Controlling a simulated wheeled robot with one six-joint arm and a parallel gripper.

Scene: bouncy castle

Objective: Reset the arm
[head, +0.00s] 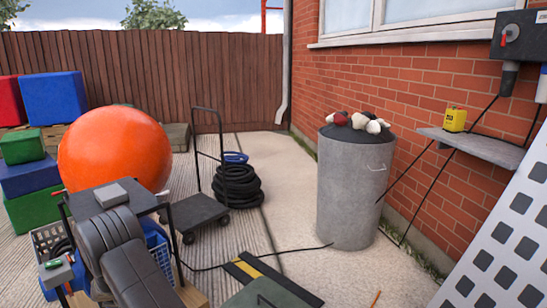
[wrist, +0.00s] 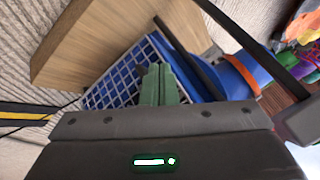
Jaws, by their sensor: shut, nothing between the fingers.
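My gripper (wrist: 158,84) shows in the wrist view as two green fingers closed together, with nothing between them. The fingers point over a blue and white lattice basket (wrist: 113,83). I cannot tell whether they touch it. In the head view my dark arm is at the lower left, in front of a small dark-topped stand. My fingertips cannot be made out there.
A wooden box (wrist: 95,40) and a blue roll with an orange strap lie close around my gripper. A large orange ball (head: 113,148), a flat trolley (head: 196,212) and a grey bin (head: 350,190) stand farther off. Open concrete lies between trolley and bin.

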